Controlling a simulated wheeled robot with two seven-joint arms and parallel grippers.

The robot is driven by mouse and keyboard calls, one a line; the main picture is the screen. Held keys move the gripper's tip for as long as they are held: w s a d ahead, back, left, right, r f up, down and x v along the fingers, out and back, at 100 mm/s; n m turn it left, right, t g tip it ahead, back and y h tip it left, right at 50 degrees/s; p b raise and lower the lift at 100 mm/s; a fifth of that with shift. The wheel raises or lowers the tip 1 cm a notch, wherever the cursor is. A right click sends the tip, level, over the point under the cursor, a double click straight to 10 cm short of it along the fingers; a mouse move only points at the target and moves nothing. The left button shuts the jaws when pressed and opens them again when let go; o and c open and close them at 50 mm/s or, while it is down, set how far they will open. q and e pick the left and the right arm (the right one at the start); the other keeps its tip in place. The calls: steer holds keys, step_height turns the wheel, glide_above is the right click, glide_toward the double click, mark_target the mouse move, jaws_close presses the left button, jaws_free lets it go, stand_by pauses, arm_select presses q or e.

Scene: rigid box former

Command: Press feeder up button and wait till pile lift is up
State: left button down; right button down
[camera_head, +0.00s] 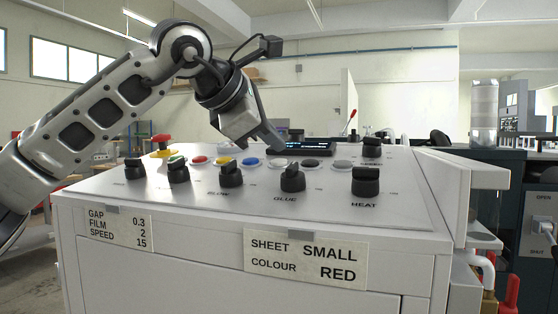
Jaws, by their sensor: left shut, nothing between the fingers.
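A white control panel (120,186) carries a row of push buttons: green (176,160), red (199,159), yellow (222,160), blue (250,161), white (277,163), black (310,163) and grey (343,165). No readable label shows which is the feeder up button. My left gripper (279,149) is shut and empty, pointing down to the right. Its tip is just above and behind the white button; I cannot tell whether it touches anything. The pile lift cannot be made out. My right gripper is not in view.
Black knobs stand in front of the buttons, including GLUE (292,179) and HEAT (366,182). A red emergency stop (161,140) is at the panel's left. A dark cabinet (508,190) is at the right.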

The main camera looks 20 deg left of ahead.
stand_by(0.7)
arm_select(q)
steer(key=shift+w+f, duration=0.1)
steer(key=shift+f, duration=0.35)
